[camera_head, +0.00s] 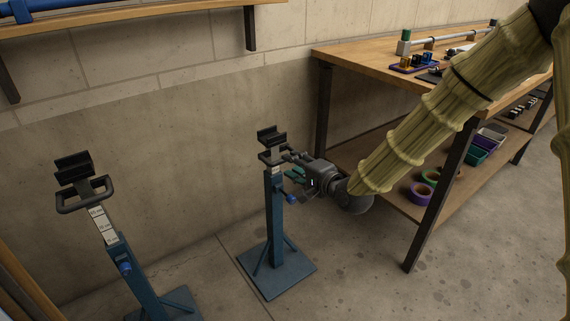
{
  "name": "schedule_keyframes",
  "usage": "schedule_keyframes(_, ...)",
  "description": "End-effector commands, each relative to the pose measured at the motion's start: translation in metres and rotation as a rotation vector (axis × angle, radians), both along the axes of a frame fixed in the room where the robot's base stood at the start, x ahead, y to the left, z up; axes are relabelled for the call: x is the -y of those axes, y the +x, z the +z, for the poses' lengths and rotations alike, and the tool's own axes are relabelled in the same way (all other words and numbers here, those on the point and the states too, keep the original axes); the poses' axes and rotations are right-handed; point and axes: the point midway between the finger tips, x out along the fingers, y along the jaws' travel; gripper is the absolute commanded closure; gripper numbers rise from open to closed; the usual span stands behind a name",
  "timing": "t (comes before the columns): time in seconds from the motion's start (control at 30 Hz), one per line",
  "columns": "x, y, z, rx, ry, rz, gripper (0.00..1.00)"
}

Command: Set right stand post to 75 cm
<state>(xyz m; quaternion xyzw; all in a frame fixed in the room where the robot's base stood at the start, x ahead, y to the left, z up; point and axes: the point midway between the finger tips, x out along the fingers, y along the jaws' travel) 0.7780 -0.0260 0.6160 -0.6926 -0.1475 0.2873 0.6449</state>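The right stand (275,215) is a blue post on a square base plate, with a black cradle (271,137) on top and a grey loop handle (270,159) below it. Only a short bit of pale scale shows above its blue sleeve, and I cannot read it. A blue knob (292,199) sits on the sleeve's right side. My gripper (290,167) is just right of the stand's top, its fingers apart and pointing left at handle height. I cannot tell whether it touches the handle. The left stand (137,275) shows a longer scale (103,224) below its handle.
A wooden workbench (355,57) with a lower shelf (396,201) stands at the right, holding tape rolls, bins and small parts. Its dark leg (437,205) is close to my arm. A wall is behind the stands. Floor between the stands is clear.

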Motion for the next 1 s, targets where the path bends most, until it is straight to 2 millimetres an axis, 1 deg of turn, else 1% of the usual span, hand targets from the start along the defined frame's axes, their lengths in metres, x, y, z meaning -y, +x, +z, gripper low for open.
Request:
schedule_keyframes(0.03, -0.005, 0.006, -0.005, 0.001, -0.001, 0.001, 0.65)
schedule_keyframes(0.1, -0.012, 0.015, -0.007, 0.001, -0.003, 0.002, 0.65)
schedule_keyframes(0.33, -0.026, 0.036, -0.011, 0.001, -0.002, 0.0, 0.65)
schedule_keyframes(0.5, -0.031, 0.042, -0.012, -0.001, 0.0, 0.001, 0.65)
schedule_keyframes(0.77, -0.031, 0.043, -0.012, -0.001, 0.0, 0.0, 0.65)
schedule_keyframes(0.8, -0.031, 0.043, -0.012, -0.001, 0.0, 0.0, 0.66)
schedule_keyframes(0.87, -0.031, 0.043, -0.011, -0.001, 0.0, 0.0, 0.77)
schedule_keyframes(0.9, -0.031, 0.043, -0.011, -0.001, 0.0, 0.0, 0.85)
schedule_keyframes(1.0, -0.031, 0.043, -0.012, -0.001, 0.0, 0.0, 1.0)
